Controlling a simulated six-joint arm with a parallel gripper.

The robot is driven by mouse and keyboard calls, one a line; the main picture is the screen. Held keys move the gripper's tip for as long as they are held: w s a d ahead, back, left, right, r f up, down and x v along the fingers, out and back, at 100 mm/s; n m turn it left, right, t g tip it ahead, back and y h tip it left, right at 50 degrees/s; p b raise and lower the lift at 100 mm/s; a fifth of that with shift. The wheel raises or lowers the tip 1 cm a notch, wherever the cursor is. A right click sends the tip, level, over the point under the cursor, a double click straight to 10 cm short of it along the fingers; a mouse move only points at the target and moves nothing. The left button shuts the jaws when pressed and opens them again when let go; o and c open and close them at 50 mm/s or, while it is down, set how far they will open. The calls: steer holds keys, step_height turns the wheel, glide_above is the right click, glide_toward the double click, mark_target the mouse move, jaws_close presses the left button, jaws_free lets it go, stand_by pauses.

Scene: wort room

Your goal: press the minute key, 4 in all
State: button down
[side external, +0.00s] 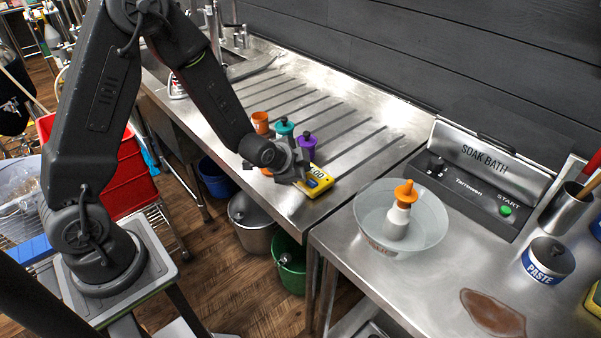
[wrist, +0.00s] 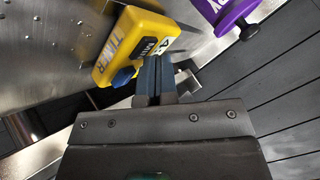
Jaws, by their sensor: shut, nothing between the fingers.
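A yellow timer (side external: 321,176) lies near the front edge of the steel drainboard, partly behind my gripper (side external: 300,168).
On the right counter are a clear bowl (side external: 428,235) with an orange-topped bottle and the soak bath (side external: 470,190). The drainboard behind the cups is clear.

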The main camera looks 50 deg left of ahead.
steer(key=shift+r, duration=0.8)
steer(key=shift+r, duration=2.55)
